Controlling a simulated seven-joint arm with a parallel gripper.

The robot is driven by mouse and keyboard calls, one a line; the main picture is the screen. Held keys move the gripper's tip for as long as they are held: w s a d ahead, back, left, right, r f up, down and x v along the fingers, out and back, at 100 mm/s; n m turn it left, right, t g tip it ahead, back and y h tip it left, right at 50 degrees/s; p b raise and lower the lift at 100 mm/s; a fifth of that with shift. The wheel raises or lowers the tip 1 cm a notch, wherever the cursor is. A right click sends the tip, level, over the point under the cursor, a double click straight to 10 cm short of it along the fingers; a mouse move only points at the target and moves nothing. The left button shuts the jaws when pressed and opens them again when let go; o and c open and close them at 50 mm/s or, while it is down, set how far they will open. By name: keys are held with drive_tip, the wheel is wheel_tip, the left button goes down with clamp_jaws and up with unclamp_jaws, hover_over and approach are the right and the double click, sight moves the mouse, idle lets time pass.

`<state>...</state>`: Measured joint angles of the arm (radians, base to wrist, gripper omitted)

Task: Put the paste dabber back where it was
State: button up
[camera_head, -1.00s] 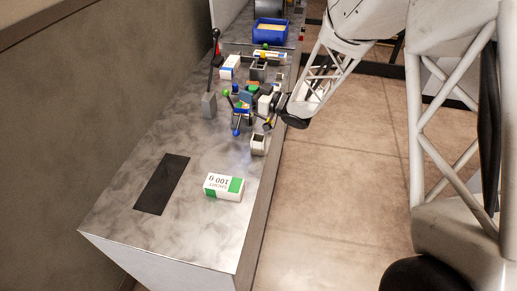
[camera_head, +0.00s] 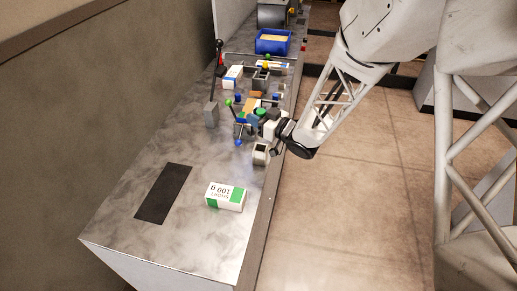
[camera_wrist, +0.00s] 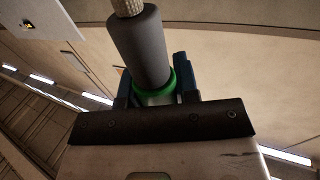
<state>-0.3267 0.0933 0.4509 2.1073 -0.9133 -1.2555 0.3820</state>
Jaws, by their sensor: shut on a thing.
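The paste dabber (camera_wrist: 140,50) is in my gripper in the wrist view. It has a dark grey round handle, a green band and a pale textured end at the top edge of the picture. My gripper (camera_wrist: 160,90) is shut on it around the green band, with a blue finger on each side. In the head view my gripper (camera_head: 268,126) is over the right edge of the bench, among a cluster of small items. The dabber's lower part is hidden there. A small pale square holder (camera_head: 261,154) with a dark opening stands just nearer than my gripper.
A white and green box (camera_head: 225,196) and a black mat (camera_head: 163,193) lie on the near bench. A grey block with a lever (camera_head: 211,113) stands left of the cluster. A blue bin (camera_head: 273,42) stands farther back. The bench between mat and cluster is clear.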

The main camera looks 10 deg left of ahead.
drive_tip(key=shift+f, duration=2.6)
drive_tip(key=shift+f, duration=2.1)
drive_tip(key=shift+f, duration=0.1)
drive_tip(key=o, duration=0.9)
drive_tip(key=shift+v, duration=6)
